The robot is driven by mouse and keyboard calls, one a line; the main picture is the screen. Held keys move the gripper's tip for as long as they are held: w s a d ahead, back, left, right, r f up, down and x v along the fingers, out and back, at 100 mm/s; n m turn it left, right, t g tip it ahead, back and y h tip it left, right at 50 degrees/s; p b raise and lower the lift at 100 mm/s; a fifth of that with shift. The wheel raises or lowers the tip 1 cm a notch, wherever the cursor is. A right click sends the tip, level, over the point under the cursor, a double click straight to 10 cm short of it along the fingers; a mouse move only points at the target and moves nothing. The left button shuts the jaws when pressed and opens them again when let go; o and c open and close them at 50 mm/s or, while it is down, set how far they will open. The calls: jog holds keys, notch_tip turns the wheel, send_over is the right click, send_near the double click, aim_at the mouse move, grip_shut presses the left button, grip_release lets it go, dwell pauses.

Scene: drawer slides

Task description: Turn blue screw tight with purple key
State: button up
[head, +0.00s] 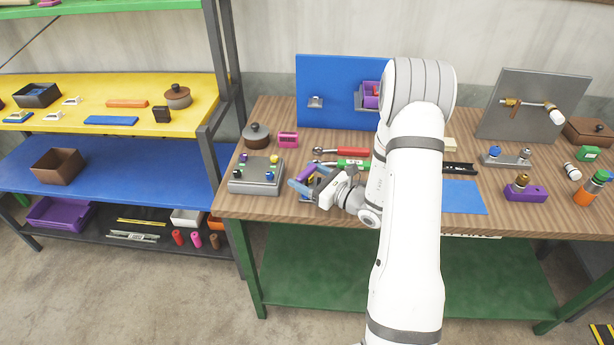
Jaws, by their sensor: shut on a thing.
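My gripper (307,180) is over the table just right of the grey block. It is shut on a slim purple piece that looks like the purple key (305,172); the fingers hide part of it. The grey block (256,188) carries several small coloured screws: a purple one at the back left, a yellow one at the back right, and dark bluish ones in front. The front right one looks like the blue screw (270,176), though it is too small to be sure. The key is apart from the screws, to their right.
A red-handled tool (352,152) and a green-handled tool (352,163) lie behind my gripper. A brown lidded pot (256,134) and a pink block (288,139) stand behind the grey block. A blue upright panel (325,85) stands at the back. My arm hides the table's middle.

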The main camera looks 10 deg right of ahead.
jog(key=shift+f+b, duration=0.45)
jog(key=shift+f, duration=0.05)
jog(key=o, duration=1.5)
jog(key=shift+o, duration=0.2)
jog(key=shift+b+v, duration=0.3)
jog(key=shift+v, duration=2.7)
jog(key=b+v, duration=0.1)
jog(key=v, duration=0.7)
jog(key=shift+b, duration=0.35)
jog(key=shift+a, duration=0.1)
jog(key=shift+c, duration=0.4)
